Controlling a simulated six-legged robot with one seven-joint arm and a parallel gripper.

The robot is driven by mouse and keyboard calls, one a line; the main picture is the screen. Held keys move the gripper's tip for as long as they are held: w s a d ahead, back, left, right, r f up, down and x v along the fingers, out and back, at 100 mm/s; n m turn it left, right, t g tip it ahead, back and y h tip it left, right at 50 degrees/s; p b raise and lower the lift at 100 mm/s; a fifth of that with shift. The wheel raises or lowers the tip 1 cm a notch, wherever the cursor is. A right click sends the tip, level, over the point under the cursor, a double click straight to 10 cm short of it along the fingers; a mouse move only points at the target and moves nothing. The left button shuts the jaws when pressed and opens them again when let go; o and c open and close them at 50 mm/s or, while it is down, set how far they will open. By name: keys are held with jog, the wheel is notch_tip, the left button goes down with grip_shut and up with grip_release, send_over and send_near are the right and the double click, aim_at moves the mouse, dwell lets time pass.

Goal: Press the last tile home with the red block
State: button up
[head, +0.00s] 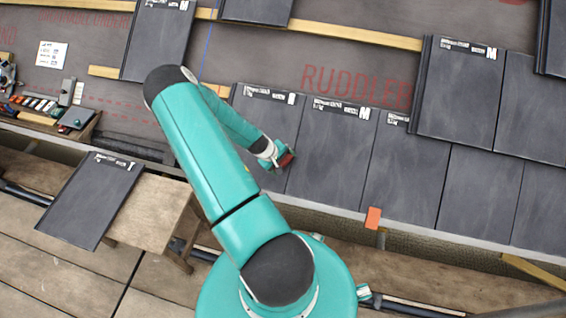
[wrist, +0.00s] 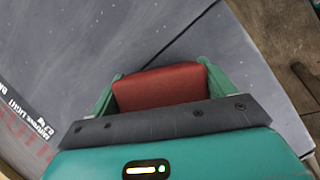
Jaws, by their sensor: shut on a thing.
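My gripper (head: 277,158) is shut on the red block (head: 287,159), low over the left end of the lower tile row. In the wrist view the red block (wrist: 157,87) sits between the two green fingers of my gripper (wrist: 159,80). The leftmost dark grey tile (head: 265,115) of the row lies under and beside my forearm, which hides part of it. Its right neighbour (head: 331,150) lies alongside it. In the wrist view a seam between tiles runs just beyond the block. I cannot tell whether the block touches a tile.
A loose tile (head: 88,200) lies on a wooden bench (head: 155,212) at left. A tool tray (head: 45,118) stands behind it. An orange piece (head: 373,218) sits at the eave edge. Upper-row tiles (head: 456,90) overlap at right. Bare membrane and wooden battens (head: 330,32) lie above.

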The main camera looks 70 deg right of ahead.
jog(key=a+r, duration=0.4)
jog(key=r, duration=0.3)
jog(key=shift+s, duration=0.25)
dwell(0.6)
jog(key=w+a+r+n, duration=0.15)
jog(key=w+a, duration=0.25)
jog(key=w, duration=0.4)
jog(key=w+a+r+t, duration=0.1)
jog(key=w+a+r, duration=0.1)
jog(key=w+a, duration=0.4)
jog(key=w+a+r+n, duration=0.1)
jog(key=w+a, duration=0.2)
jog(key=w, duration=0.6)
jog(key=w+a+r+n, duration=0.1)
jog(key=w+a, duration=0.3)
jog(key=a, duration=0.5)
jog(key=w+a+r+n+t, duration=0.1)
jog(key=w+a+r, duration=0.3)
jog(key=a, duration=0.5)
jog(key=w+a+r+n+h, duration=0.1)
jog(key=w+a, duration=0.3)
jog(key=a, duration=0.5)
jog(key=shift+w+a+r+t, duration=0.2)
jog(key=shift+a+r+t, duration=0.15)
jog(key=shift+r, duration=0.4)
